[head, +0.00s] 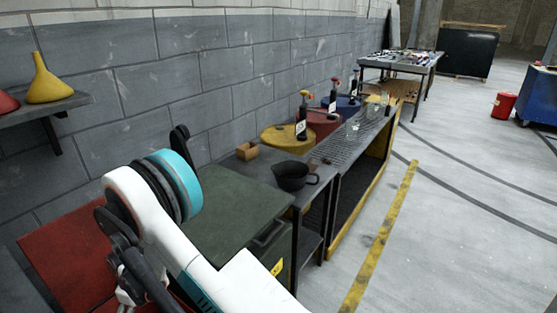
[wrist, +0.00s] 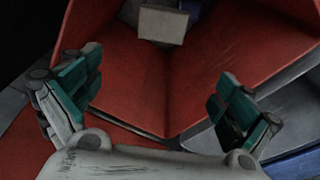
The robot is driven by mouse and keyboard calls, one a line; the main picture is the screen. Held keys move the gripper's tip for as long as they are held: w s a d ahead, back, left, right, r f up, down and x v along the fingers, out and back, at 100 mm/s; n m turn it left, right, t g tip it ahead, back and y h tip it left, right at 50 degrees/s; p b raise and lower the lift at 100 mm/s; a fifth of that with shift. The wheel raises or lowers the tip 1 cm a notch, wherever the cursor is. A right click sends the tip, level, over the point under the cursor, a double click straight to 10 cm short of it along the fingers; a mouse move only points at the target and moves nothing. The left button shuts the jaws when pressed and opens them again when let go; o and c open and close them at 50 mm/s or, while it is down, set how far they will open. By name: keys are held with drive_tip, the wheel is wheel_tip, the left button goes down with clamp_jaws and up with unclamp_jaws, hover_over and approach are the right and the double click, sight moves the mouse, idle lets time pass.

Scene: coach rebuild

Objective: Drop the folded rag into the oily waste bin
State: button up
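Red sheet-like surfaces that appear to be the oily waste bin (wrist: 130,75) fill much of the wrist view, meeting in a crease below its middle. In the head view, a red surface (head: 62,246) shows at lower left, partly behind my arm. My gripper (wrist: 165,105) is open over the red surfaces, its teal-padded fingers apart with nothing seen between them. It also shows partly in the head view, low at left. A small pale grey-beige block (wrist: 163,24) lies at the top of the wrist view; I cannot tell whether it is the folded rag.
A green-topped cabinet (head: 222,205) stands right of my arm. A black pan (head: 292,177) and a small brown box (head: 247,151) sit on the bench beyond. A shelf with a yellow funnel (head: 47,82) is on the left wall.

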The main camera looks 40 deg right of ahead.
idle(0.3)
wheel_tip(320, 180, up, 12)
drive_tip(key=s+d, duration=0.1)
drive_tip(key=shift+s, duration=0.2)
idle(0.6)
